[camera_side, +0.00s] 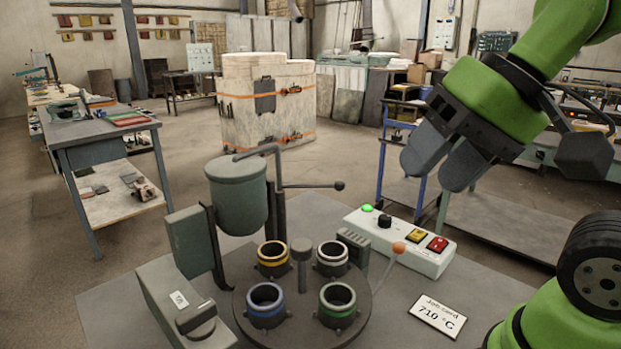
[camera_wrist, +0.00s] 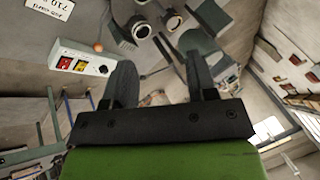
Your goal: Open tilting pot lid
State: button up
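The tilting pot (camera_side: 236,207) is a grey-green cylinder on a bracket at the left of the work table in the side view. Its flat lid (camera_side: 234,166) appears to lie shut on top. A curved rod rises beside the lid, and a horizontal lever with a black ball knob (camera_side: 340,186) reaches to the right. In the wrist view the pot (camera_wrist: 198,42) is partly visible beyond the fingers. My gripper (camera_side: 431,174) is in the air, up and right of the pot and well apart from it. Its two fingers (camera_wrist: 160,65) stand apart with nothing between them.
A round turntable (camera_side: 302,312) carries several cups with coloured rims in front of the pot. A control box (camera_side: 398,240) with a green light, knob and buttons stands right of it. A job card (camera_side: 438,316) reads 710 °C. A long grey box (camera_side: 180,305) lies at the left.

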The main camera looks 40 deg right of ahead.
jog(key=w+d+f+m+g+y, duration=0.2)
jog(key=w+f+m+g+y, duration=0.15)
jog(key=w+m, duration=0.45)
jog(key=m+t+y, duration=0.4)
jog(key=m+t, duration=0.9)
jog(key=m, duration=0.5)
send_near(340, 184)
jog(key=w, duration=0.1)
jog(key=shift+n, duration=0.3)
jog(key=x, duration=0.9)
jog(key=shift+w+d+f, duration=0.1)
jog(key=shift+w+f, duration=0.1)
jog(key=shift+f, duration=0.1)
grip_shut()
